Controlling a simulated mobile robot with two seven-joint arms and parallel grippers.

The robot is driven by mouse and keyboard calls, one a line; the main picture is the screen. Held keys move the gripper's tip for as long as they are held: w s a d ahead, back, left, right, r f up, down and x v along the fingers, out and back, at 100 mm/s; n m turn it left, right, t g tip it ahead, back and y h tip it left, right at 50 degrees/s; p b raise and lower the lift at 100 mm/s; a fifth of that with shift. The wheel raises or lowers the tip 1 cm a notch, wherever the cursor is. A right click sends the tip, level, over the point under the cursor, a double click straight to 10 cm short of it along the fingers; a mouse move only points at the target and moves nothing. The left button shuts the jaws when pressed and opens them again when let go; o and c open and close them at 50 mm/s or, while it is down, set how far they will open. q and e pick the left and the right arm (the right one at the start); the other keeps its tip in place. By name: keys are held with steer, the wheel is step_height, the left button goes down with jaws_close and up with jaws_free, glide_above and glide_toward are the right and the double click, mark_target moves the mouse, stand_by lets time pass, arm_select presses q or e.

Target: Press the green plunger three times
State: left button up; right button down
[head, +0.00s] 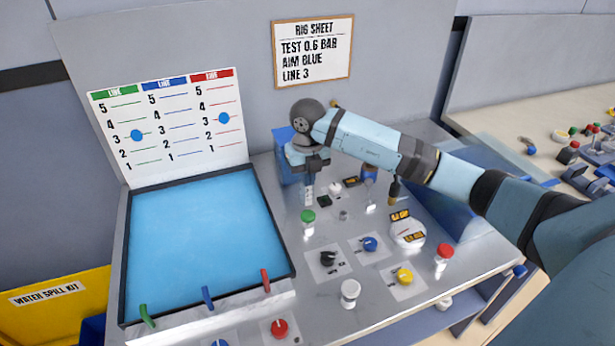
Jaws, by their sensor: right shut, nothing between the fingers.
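The green plunger (308,216) is a round green cap on a light stem, standing upright on the grey console left of its middle. My right arm reaches in from the right, and its gripper (309,188) points down just behind and above the green cap. The gripper is shut and empty. Whether its tips touch the cap cannot be told from this angle. My left gripper is not in view.
A blue panel (200,240) with three coloured levers lies left. Nearby controls include a black knob (327,259), blue knob (370,243), yellow knob (404,276), white knob (350,290) and red-capped plunger (444,252). A rig sheet (313,50) hangs behind.

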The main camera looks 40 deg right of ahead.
mark_target(308, 215)
step_height(308, 215, down, 10)
steer(key=shift+r+p, duration=0.15)
steer(key=shift+p, duration=0.75)
steer(key=shift+f, duration=0.6)
step_height(308, 215, down, 3)
steer(key=shift+f+b, duration=0.1)
steer(key=shift+b, duration=1)
steer(key=shift+s+r, duration=0.1)
steer(key=shift+r, duration=0.1)
